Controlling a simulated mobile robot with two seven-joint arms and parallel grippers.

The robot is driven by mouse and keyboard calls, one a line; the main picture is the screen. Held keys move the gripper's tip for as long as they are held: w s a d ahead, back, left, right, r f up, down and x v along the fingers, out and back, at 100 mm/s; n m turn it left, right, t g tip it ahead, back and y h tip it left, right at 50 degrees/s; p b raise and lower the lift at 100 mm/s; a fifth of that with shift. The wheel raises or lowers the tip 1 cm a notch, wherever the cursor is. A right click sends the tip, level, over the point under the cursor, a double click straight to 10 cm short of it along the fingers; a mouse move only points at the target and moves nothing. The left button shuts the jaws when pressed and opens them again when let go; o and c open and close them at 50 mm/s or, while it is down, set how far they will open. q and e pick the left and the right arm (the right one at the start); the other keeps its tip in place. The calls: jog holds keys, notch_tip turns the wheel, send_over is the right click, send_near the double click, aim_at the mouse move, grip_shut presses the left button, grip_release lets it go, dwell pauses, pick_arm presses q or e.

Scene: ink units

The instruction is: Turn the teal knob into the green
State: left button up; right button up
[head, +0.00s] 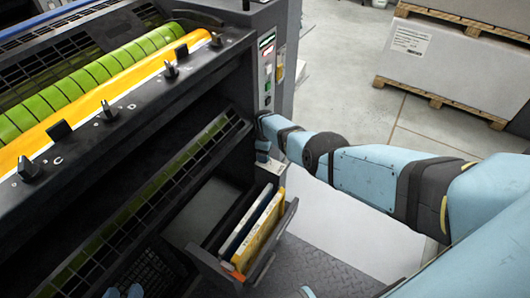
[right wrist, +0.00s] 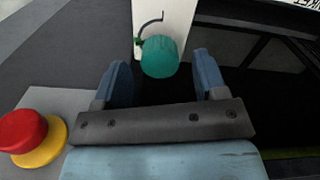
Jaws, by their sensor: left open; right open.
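In the right wrist view the teal knob (right wrist: 160,58) is round and sits on a white plate (right wrist: 176,18). A thin dark curved line and a small green piece show on the plate beside the knob. My right gripper (right wrist: 161,66) is open. Its two blue fingers stand left and right of the knob with gaps on both sides; I cannot tell how deep the knob lies between them. In the head view my right arm reaches the machine's end panel and hides the knob. My left gripper (head: 124,292) is open and empty at the bottom left edge.
A red button (right wrist: 22,130) on a yellow base stands left of my right gripper. In the head view the press has green and orange rollers (head: 95,78) and a row of black knobs. An open tray (head: 240,268) with yellow items lies below my right arm. Pallets (head: 440,95) stand behind.

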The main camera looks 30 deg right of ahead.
notch_tip(320, 180, up, 4)
jog(key=p, duration=0.3)
jog(key=shift+r, duration=0.2)
pick_arm(q)
jog(key=s+a+g+p, duration=0.1)
jog(key=p, duration=0.1)
jog(key=a+y+p, duration=0.1)
jog(key=p, duration=0.2)
jog(key=shift+s+f+g, duration=0.35)
jog(key=shift+s+g, duration=0.05)
pick_arm(e)
notch_tip(320, 180, up, 8)
pick_arm(q)
jog(key=shift+r, duration=0.1)
pick_arm(e)
jog(key=shift+f, duration=0.1)
